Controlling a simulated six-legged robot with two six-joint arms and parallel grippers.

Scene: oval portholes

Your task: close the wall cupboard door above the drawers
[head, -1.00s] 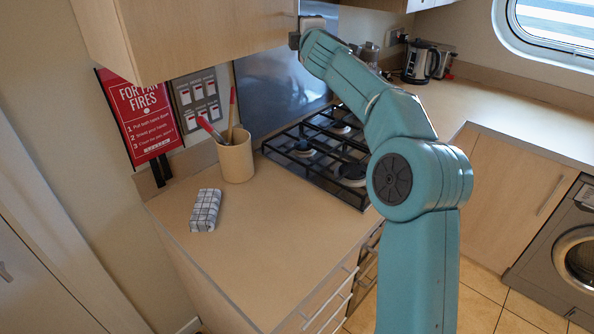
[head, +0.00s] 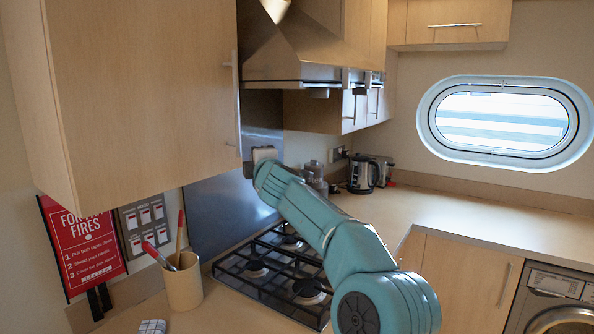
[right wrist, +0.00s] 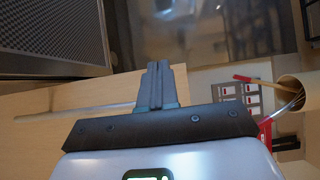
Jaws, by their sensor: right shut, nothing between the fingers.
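The wall cupboard door (head: 150,90) is a pale wood panel at the upper left of the head view, with a slim vertical handle (head: 234,100) by its right edge. It looks nearly flush with the cabinet; I cannot tell whether a small gap is left. My right gripper (head: 248,170) is beside the door's lower right corner; whether it touches is unclear. In the right wrist view the right gripper (right wrist: 155,82) is shut and empty, with pale wood (right wrist: 45,115) and a handle-like bar beside it. My left gripper is out of view. The drawers are out of view.
A steel cooker hood (head: 310,55) is right of the door, above the gas hob (head: 270,265). A utensil pot (head: 184,285) stands on the counter below, near a red sign (head: 85,250). A kettle (head: 362,175) stands at the back. The right counter is mostly clear.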

